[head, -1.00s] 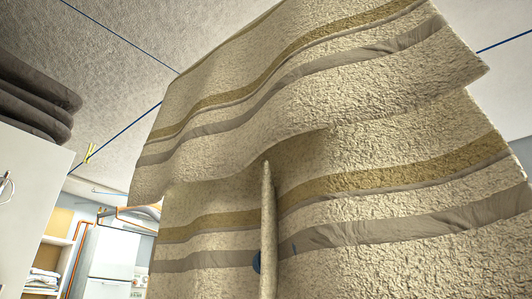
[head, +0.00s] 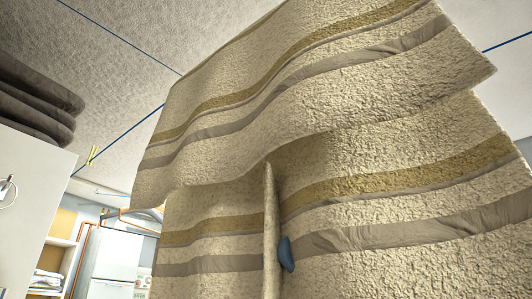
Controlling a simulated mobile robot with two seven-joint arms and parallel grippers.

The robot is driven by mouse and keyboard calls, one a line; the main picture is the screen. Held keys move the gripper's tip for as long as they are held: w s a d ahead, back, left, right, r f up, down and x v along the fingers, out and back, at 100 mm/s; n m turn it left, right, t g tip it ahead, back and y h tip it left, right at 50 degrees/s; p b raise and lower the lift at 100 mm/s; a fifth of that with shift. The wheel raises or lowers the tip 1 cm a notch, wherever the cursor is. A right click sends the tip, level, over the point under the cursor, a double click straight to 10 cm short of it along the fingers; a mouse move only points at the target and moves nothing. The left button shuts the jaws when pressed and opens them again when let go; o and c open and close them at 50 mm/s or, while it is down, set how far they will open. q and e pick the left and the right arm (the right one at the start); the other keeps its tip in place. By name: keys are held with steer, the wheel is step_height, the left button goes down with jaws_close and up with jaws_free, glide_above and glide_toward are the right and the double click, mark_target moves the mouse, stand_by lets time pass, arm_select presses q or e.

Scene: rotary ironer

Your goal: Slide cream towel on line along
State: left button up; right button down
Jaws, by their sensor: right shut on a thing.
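The cream towel (head: 370,110) hangs folded over a blue line (head: 125,140), filling most of the head view. It has ochre and grey bands, and its two hanging layers overlap. A narrow vertical fold (head: 270,225) stands out from the lower layer. My right gripper (head: 277,258) shows only as blue fingertip parts at this fold, mostly on its right side. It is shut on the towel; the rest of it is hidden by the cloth. My left gripper is not in view.
A second blue line (head: 120,36) runs under the ceiling. A yellow peg (head: 93,155) sits on the line left of the towel. Dark folded cloths (head: 40,100) lie on a white cabinet (head: 30,200) at left. A white fridge-like unit (head: 112,260) stands behind.

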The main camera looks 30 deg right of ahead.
steer(key=shift+w, duration=0.1)
steer(key=w, duration=0.1)
steer(key=w+a, duration=0.1)
steer(key=w, duration=0.1)
steer(key=w+a+b, duration=0.1)
steer(key=w, duration=0.1)
steer(key=shift+w+a, duration=0.1)
steer(key=shift+w, duration=0.1)
stand_by(0.6)
stand_by(0.4)
steer(key=w+a, duration=0.2)
steer(key=w, duration=0.3)
steer(key=shift+w+a+b, duration=0.2)
steer(key=shift+w+b, duration=0.05)
steer(key=shift+b, duration=0.05)
stand_by(0.6)
